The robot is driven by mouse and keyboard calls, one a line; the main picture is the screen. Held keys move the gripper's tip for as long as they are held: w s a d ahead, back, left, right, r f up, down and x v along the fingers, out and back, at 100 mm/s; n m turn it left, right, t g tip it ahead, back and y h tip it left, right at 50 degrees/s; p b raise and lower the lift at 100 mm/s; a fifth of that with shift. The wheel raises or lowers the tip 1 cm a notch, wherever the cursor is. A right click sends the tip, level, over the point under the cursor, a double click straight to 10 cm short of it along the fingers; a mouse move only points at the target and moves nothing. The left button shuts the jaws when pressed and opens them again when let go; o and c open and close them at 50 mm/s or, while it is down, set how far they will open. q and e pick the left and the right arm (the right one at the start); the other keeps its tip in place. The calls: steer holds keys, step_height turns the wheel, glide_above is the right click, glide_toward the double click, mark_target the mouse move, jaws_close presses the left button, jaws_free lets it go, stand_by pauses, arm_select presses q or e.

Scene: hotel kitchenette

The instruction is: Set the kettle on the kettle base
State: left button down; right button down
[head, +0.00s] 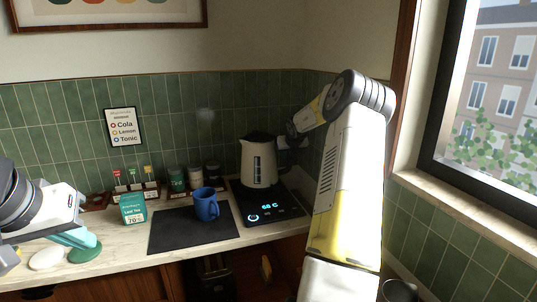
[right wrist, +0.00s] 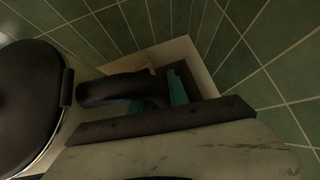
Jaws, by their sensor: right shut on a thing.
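The cream kettle (head: 259,166) with a dark lid and handle stands upright over the back part of the black kettle base (head: 285,214). I cannot tell whether its bottom touches the base or hangs just above it. My right gripper (head: 291,142) is shut on the kettle's handle, from the right side. In the right wrist view the dark handle (right wrist: 112,90) runs to a teal fingertip (right wrist: 178,88), with the lid (right wrist: 32,98) at left. My left gripper (head: 72,238) is at the far left; its jaw opening is unclear.
A blue mug (head: 206,204) stands on a dark mat (head: 180,232) left of the base. Several jars (head: 195,177) stand behind it, and a teal tea box (head: 133,208) further left. A tiled wall and window (head: 490,110) bound the right.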

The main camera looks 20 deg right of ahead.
steer(key=shift+w+f, duration=0.15)
steer(key=shift+f, duration=0.25)
stand_by(0.5)
steer(key=c, duration=1.5)
jaws_free()
steer(key=shift+c, duration=0.2)
steer(key=shift+f, duration=0.3)
steer(key=shift+v, duration=0.9)
steer(key=v, duration=0.9)
steer(key=shift+s+r, duration=0.2)
steer(key=shift+s, duration=0.05)
